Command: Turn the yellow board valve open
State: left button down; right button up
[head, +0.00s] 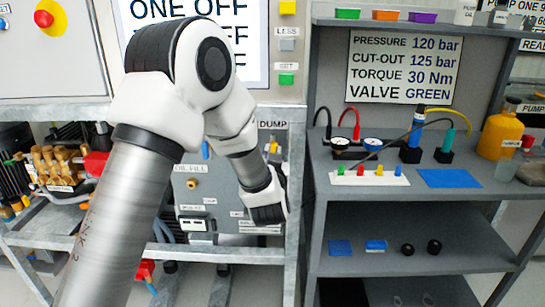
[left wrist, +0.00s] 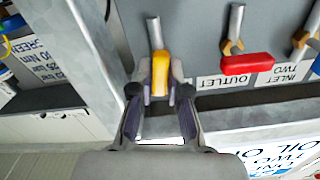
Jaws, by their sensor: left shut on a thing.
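The yellow board valve handle (left wrist: 161,72) shows in the left wrist view, below a short grey pipe stub on the grey panel. It points roughly along the pipe in the picture. My left gripper (left wrist: 161,88) has a finger on each side of the handle and is shut on it. In the head view my own arm and wrist hide most of the gripper and the valve. My right gripper is in neither view.
A red-handled valve (left wrist: 246,66) sits beside the yellow one, above the OUTLET label. A metal frame post (left wrist: 92,40) stands close on the other side. In the head view a grey shelf (head: 440,225) with pumps' tools and a yellow bottle (head: 499,136) is at right.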

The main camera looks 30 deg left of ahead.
pick_arm(q)
jog(key=shift+n+b, duration=0.3)
jog(key=shift+n, duration=0.8)
jog(key=c, duration=1.1)
grip_release()
jog(key=shift+c, duration=0.2)
jog(key=shift+s, duration=0.1)
jog(key=v, duration=1.2)
jog(key=shift+f, duration=0.1)
